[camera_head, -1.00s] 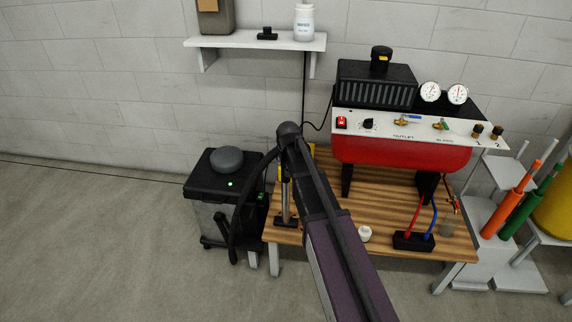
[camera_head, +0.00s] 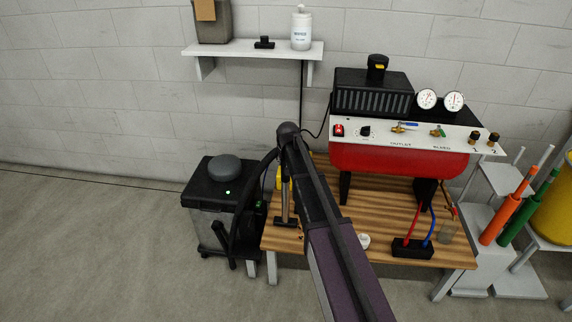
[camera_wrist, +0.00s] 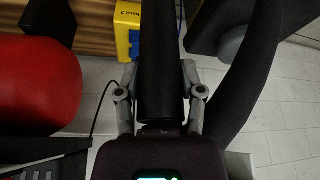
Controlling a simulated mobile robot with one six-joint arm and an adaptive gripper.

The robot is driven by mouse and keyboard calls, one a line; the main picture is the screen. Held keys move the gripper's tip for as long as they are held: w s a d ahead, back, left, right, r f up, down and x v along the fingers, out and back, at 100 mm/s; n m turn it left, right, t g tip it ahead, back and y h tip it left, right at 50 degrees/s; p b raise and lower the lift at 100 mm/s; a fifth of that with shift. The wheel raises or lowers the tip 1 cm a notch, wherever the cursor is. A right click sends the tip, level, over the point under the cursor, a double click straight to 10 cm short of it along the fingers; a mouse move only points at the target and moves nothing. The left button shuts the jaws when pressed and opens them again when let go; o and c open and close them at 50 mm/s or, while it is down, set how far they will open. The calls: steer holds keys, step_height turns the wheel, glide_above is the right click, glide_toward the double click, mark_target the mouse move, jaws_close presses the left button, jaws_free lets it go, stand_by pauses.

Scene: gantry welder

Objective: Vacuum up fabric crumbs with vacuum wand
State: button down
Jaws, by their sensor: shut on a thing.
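My gripper (camera_wrist: 161,95) is shut on the vacuum wand, a black tube (camera_wrist: 160,60) running between its fingers in the wrist view. In the head view, my arm hides the gripper. The wand's metal tube (camera_head: 286,200) stands nearly upright at the bench's left end, with its dark flat nozzle (camera_head: 285,221) at the wooden top. I cannot tell whether the nozzle touches it. A black hose (camera_head: 250,195) runs to the black and grey vacuum (camera_head: 210,190) on the floor at left. The hose also shows in the wrist view (camera_wrist: 240,80). I cannot make out fabric crumbs clearly.
The wooden bench (camera_head: 325,257) carries a red compressor (camera_head: 398,158), a black block with red and blue hoses (camera_head: 412,248), and a small white item (camera_head: 364,241). A yellow box (camera_wrist: 128,30) is close beside the wand. A shelf (camera_head: 255,50) is above; open floor lies left.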

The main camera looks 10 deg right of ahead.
steer(key=shift+s+d, duration=0.5)
steer(key=shift+s, duration=3.6)
steer(key=w+r+p, duration=0.4)
steer(key=r+p, duration=0.4)
steer(key=shift+w+a, duration=0.2)
steer(key=shift+w, duration=0.05)
